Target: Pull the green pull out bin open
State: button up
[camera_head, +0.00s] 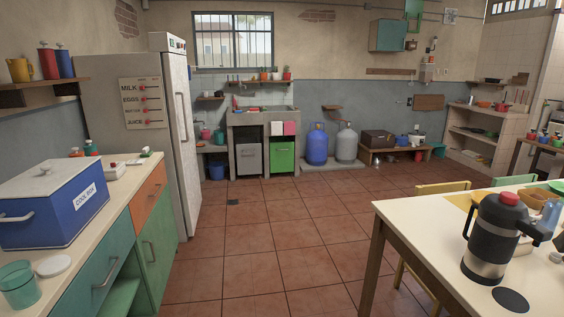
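The green pull-out bin (283,158) sits under the tiled sink counter (262,118) at the back of the room. Its bright green front stands upright beside a grey bin (249,159) on its left. The bin looks pushed in within its opening, but it is too far to tell exactly. Any handle on it is too small to make out. A pink cloth and a white cloth hang just above it. My gripper and arm do not show in this view.
The tiled floor (280,235) is clear up to the bin. A fridge (180,120) and cabinets with a blue cool box (55,204) stand left. A table (430,225) with a flask (491,240) stands right. A blue gas cylinder (317,144) stands right of the bin.

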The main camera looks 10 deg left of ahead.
aim_at(280, 153)
jog(key=i+j+u, duration=0.15)
jog(key=i+j, duration=0.15)
jog(key=j, duration=0.2)
jog(key=i+j+u, duration=0.2)
jog(key=i+j, duration=0.35)
jog(key=i, duration=0.25)
jog(key=i+j, duration=0.2)
jog(key=i, duration=0.3)
jog(key=i+j, duration=0.2)
jog(key=i, duration=0.25)
jog(key=i+j, duration=0.15)
jog(key=i, duration=0.35)
jog(key=i+u, duration=0.1)
jog(key=i, duration=1)
jog(key=i+l, duration=0.1)
jog(key=i, duration=1.05)
jog(key=i+z, duration=0.2)
jog(key=i, duration=0.6)
jog(key=i+z, duration=0.15)
jog(key=i, duration=0.6)
jog(key=i+j+z, duration=0.2)
jog(key=i, duration=0.6)
jog(key=i+j+z, duration=0.2)
jog(key=i, duration=0.85)
jog(key=l, duration=0.1)
